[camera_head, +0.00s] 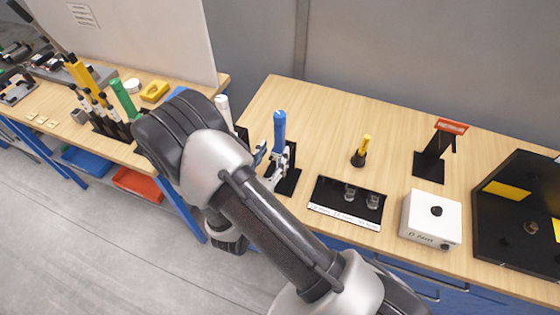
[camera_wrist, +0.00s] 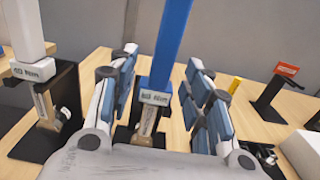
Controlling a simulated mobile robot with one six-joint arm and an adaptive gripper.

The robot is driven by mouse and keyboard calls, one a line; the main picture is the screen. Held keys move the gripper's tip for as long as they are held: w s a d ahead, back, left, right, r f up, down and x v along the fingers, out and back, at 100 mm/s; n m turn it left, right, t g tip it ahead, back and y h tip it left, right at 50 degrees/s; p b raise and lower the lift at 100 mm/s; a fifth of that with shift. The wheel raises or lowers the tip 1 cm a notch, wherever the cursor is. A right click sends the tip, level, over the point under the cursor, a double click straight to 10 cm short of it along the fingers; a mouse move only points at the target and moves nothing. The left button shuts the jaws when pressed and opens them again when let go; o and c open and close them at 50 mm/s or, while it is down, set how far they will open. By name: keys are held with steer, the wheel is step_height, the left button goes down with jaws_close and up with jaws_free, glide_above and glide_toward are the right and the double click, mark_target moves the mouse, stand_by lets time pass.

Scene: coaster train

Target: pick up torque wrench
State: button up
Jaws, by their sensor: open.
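A blue-handled tool (camera_head: 279,130), which looks like a torque wrench, stands upright in a black holder on the right-hand table. In the wrist view, the blue handle (camera_wrist: 172,45) rises between my fingers, with a small label and a metal part below it. My gripper (camera_wrist: 163,68) is open, one finger on each side of the tool, with gaps visible; I cannot tell any contact. In the head view, my gripper (camera_head: 269,160) is beside the tool's lower part, partly hidden by my arm. A similar white-handled tool (camera_wrist: 24,30) stands in its own black holder at left; the task does not name a colour.
A yellow-handled piece (camera_head: 362,150), a black tray (camera_head: 325,191) with sockets, an orange-topped stand (camera_head: 433,166) and a white box (camera_head: 424,216) lie to the right. Another table at left holds a green-handled tool (camera_head: 124,98) and other tools.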

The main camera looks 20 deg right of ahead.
mark_target(278, 146)
steer(key=x, duration=0.5)
steer(key=shift+d, duration=0.15)
jaws_close()
stand_by(0.4)
steer(key=shift+r, duration=0.1)
stand_by(0.5)
